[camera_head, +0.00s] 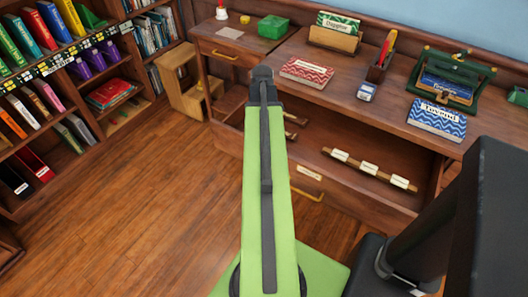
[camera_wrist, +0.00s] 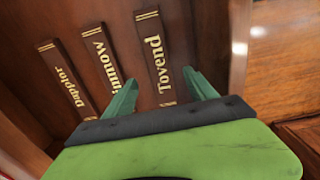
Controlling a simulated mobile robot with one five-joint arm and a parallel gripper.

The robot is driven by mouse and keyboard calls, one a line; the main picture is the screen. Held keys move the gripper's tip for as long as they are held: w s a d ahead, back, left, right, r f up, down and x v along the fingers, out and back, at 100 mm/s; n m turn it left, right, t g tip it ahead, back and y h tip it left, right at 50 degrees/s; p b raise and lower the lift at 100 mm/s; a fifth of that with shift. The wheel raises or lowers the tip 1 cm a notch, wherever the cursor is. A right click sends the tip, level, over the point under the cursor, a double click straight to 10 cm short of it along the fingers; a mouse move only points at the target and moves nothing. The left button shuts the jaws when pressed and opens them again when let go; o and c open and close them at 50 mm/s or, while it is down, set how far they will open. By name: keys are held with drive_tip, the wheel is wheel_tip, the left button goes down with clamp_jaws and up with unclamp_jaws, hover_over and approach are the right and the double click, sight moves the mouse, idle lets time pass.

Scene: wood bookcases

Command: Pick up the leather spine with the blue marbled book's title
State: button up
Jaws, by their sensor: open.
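The blue marbled book (camera_head: 437,118) lies at the front right of the desk; its white title label is too small to read surely. In the wrist view, three brown leather spines with gold lettering lie side by side on a wooden surface. They are the "Dapplor" spine (camera_wrist: 62,75), a partly hidden spine ending in "immow" (camera_wrist: 102,58) and the "Tovend" spine (camera_wrist: 154,50). My gripper (camera_wrist: 161,80) is open, its green fingers on either side of the lower part of the "Tovend" spine. I cannot tell whether they touch it. In the head view my arm hides the gripper.
A red marbled book (camera_head: 306,72), a green marbled book (camera_head: 338,22) and a green press (camera_head: 450,75) stand on the desk. A wooden rail with white labels (camera_head: 368,170) lies in the shelf opening. A full bookcase (camera_head: 75,70) stands left. The wood floor (camera_head: 130,215) is clear.

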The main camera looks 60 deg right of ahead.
wheel_tip(320, 180, down, 7)
drive_tip(key=b, duration=0.5)
drive_tip(key=shift+s+b, duration=0.1)
drive_tip(key=shift+b, duration=0.2)
drive_tip(key=shift+r, duration=0.25)
drive_tip(key=c, duration=1.4)
